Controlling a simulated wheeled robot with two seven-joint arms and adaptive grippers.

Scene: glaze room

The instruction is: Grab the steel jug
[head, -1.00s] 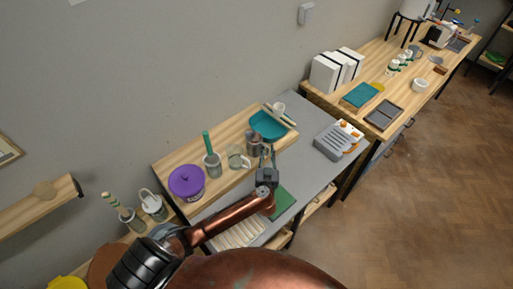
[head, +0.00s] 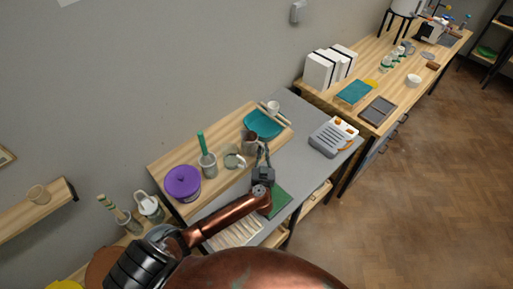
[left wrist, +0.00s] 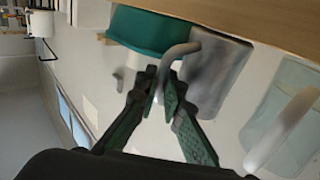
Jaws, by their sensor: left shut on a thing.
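The steel jug (head: 249,143), a grey metal vessel with a curved handle, stands on the raised wooden shelf. In the left wrist view the jug (left wrist: 219,72) appears turned over, with its handle towards my fingers. My left gripper (head: 263,153) reaches it from the front right. In the left wrist view the gripper's green-padded fingers (left wrist: 160,88) are close together at the handle, shut on it. The exact contact is partly hidden by the fingers. My right gripper is in neither view.
A glass mug (head: 235,160) stands close left of the jug, and a teal tray (head: 264,125) lies just behind it.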

